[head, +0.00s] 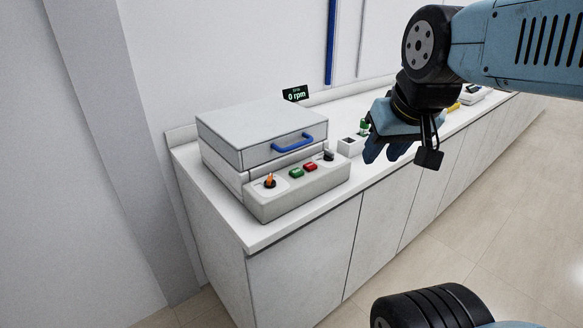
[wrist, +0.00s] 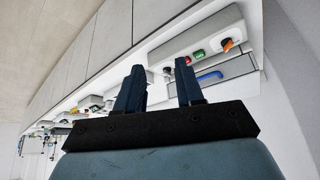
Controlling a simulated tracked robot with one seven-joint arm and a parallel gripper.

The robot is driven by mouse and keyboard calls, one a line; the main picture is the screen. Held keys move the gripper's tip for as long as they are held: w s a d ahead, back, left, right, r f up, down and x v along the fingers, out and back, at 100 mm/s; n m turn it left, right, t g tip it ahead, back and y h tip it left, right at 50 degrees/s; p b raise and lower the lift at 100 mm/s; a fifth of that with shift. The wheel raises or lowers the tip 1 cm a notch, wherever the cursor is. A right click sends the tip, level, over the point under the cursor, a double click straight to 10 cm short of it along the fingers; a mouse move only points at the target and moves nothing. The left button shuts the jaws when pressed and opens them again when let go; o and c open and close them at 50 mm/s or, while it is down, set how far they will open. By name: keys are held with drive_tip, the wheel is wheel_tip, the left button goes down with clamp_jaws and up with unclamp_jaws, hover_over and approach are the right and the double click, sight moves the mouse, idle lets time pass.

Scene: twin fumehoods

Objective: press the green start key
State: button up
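The green start key (head: 296,173) is on the sloped front panel of a white box-shaped machine (head: 230,130) on the counter, just left of a red key (head: 310,167). The green key (wrist: 199,54) also shows in the wrist view, beyond and slightly right of my fingers, beside the red key (wrist: 187,60). My gripper (head: 382,152) hangs to the right of the machine, apart from the panel. In the wrist view my gripper (wrist: 160,66) has its two blue fingers spread with a clear gap and nothing between them.
An orange knob (head: 270,181) is left of the keys and a black knob (head: 328,156) is right. The lid has a blue handle (head: 293,142). A display (head: 295,94) behind reads 0 rpm.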

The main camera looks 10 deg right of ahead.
clamp_jaws()
idle(1.5)
